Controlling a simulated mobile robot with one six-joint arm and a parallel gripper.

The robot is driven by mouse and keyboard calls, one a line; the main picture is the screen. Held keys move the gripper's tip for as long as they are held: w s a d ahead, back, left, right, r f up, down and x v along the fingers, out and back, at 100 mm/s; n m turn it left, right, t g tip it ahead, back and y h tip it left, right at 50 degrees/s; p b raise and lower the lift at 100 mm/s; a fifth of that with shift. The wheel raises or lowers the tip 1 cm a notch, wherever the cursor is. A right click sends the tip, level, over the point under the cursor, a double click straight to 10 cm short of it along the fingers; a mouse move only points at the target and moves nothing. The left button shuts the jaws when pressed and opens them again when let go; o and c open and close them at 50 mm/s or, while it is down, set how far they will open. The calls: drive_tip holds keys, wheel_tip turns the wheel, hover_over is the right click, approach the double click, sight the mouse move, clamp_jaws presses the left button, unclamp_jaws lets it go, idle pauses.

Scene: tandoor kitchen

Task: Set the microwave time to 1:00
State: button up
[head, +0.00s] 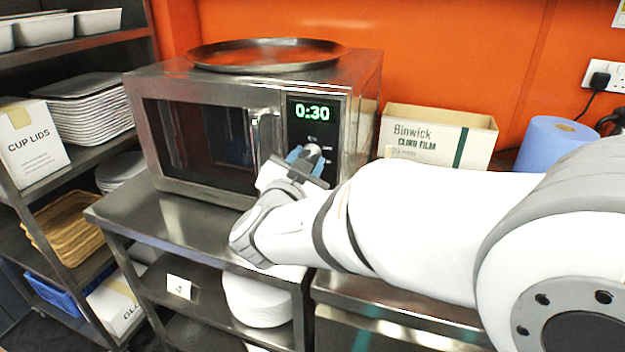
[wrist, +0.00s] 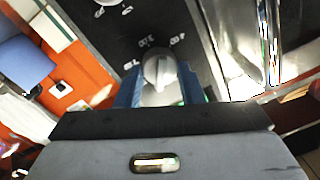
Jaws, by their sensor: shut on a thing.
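The steel microwave (head: 220,95) stands on a steel shelf unit with its door shut. Its green display (head: 312,111) reads 0:30. My gripper (head: 307,157) is at the control panel right of the door handle and is shut on a round silver knob (head: 313,150). In the wrist view, the blue fingers of my gripper (wrist: 157,90) sit on either side of the knob (wrist: 157,72). White marks ring this knob on the black panel (wrist: 115,45). Part of a second knob (wrist: 108,2) shows at the top edge of the wrist view. The lower panel is hidden behind my gripper.
A round steel tray (head: 268,54) lies on top of the microwave. A cling film box (head: 437,134) and a blue roll (head: 553,146) stand to the right. A rack with trays (head: 85,108) and a cup lids box (head: 30,140) is at left. The shelf before the microwave is bare.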

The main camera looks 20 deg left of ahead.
drive_tip(key=m+b, duration=0.5)
drive_tip(key=shift+f, duration=0.15)
drive_tip(key=shift+h, duration=0.3)
drive_tip(key=o, duration=1)
drive_tip(key=s, duration=0.7)
drive_tip(key=shift+s+a+f, duration=0.15)
drive_tip(key=shift+s, duration=0.25)
